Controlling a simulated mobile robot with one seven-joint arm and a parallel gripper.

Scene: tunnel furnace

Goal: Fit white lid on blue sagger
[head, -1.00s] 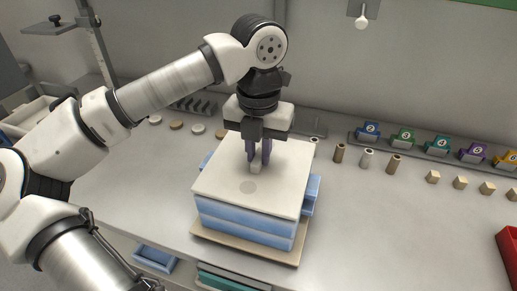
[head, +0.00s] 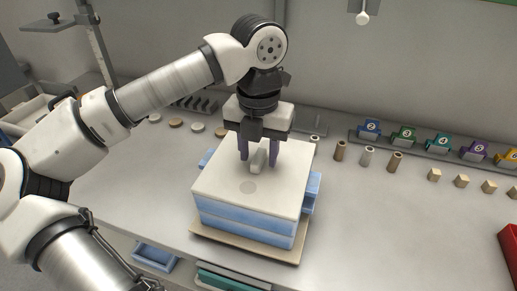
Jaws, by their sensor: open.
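The white lid (head: 273,193) is a flat square plate with a small upright knob (head: 259,160) and a grey round mark on its top. It lies on the blue sagger (head: 245,220), covering its top; the visible edges line up closely. The sagger is a square blue box with side lugs, standing on a beige board (head: 252,249). My gripper (head: 259,160) points down over the lid, its purple fingers open on both sides of the knob with gaps between. The sagger's inside and the lid's far edge behind my gripper are hidden or hard to see.
Several numbered coloured blocks (head: 404,134) stand in a rack at the back right. Several cylinders (head: 367,156) and small wooden blocks (head: 461,181) stand in front of it. Round discs (head: 176,123) lie at the back left. A red bin (head: 508,249) is at the right edge.

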